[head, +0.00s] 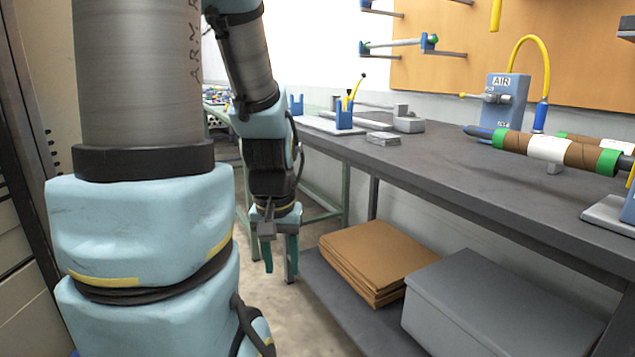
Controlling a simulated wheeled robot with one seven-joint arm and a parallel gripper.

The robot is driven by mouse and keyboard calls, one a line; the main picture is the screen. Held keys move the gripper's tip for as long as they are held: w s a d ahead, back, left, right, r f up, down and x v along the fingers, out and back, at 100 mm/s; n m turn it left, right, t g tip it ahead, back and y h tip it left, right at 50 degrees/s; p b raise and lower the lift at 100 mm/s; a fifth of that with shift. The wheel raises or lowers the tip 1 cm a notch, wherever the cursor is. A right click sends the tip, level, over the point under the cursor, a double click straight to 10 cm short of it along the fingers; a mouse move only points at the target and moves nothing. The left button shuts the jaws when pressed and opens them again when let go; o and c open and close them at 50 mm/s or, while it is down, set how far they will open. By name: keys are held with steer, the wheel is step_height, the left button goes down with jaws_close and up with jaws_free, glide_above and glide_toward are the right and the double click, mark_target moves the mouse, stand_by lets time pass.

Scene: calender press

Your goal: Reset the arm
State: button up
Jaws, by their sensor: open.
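My arm runs down the left half of the head view, its links light blue and grey. My gripper (279,262) hangs at the arm's end, pointing down, to the left of the workbench (420,155). Its two green-tipped fingers are apart, with nothing seen between them. The floor (318,225) lies below it. My arm's near links hide much of the left side.
The bench holds a brown roll with green ends (550,149), a blue AIR stand (505,105) with a yellow hose, and a blue holder (344,115). The lower shelf holds flat cardboard (375,255) and a grey box (490,310). Bare floor lies left of the shelf.

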step_height(320, 180, up, 17)
steer(key=p, duration=1.4)
steer(key=shift+f, duration=0.15)
